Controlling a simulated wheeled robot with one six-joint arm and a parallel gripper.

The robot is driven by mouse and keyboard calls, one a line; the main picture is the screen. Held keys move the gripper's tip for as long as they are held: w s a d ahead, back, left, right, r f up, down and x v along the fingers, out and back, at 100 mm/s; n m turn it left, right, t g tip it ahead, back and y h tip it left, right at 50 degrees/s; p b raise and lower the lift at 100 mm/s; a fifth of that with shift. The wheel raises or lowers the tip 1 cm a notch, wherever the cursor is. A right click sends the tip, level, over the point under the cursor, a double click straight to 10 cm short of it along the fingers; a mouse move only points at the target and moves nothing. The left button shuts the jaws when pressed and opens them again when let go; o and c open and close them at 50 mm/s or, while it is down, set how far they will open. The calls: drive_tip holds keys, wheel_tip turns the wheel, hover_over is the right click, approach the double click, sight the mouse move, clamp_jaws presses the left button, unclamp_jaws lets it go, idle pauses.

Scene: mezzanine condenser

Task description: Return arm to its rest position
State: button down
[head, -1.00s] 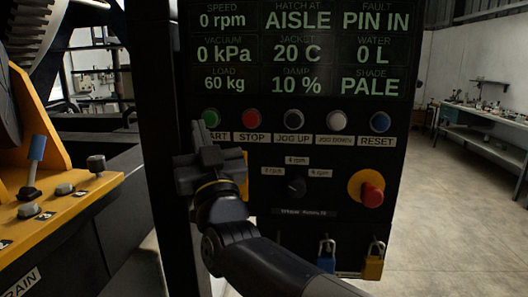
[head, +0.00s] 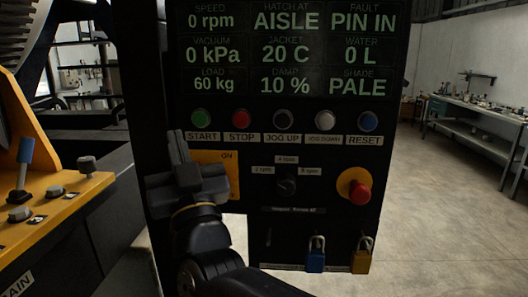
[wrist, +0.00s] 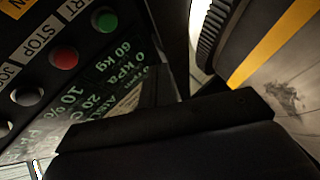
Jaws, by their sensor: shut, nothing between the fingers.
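My gripper (head: 182,160) is shut and empty in the head view, in front of the left edge of the control panel (head: 330,225). It stands just left of the yellow ON plate (head: 228,160) and covers part of it. The arm comes up from the bottom of the head view. In the wrist view the dark gripper body (wrist: 170,125) fills the lower middle, with the panel's green START button (wrist: 105,19) and red STOP button (wrist: 64,57) beyond it at upper left.
A red emergency knob (head: 360,192), blue padlock (head: 316,254) and yellow padlock (head: 363,254) are on the panel. A yellow lever console (head: 60,205) stands at left. A workbench (head: 470,118) is at far right, with open floor before it.

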drive_tip(key=shift+w, duration=0.2)
drive_tip(key=w, duration=0.2)
drive_tip(key=w+b, duration=0.1)
drive_tip(key=w, duration=0.2)
drive_tip(key=shift+w+d+f+b, duration=0.25)
drive_tip(key=shift+w+d+b, duration=0.05)
drive_tip(key=shift+d, duration=0.05)
drive_tip(key=r+p, duration=0.1)
drive_tip(key=p, duration=0.2)
drive_tip(key=shift+w, duration=0.1)
drive_tip(key=shift+p, duration=0.45)
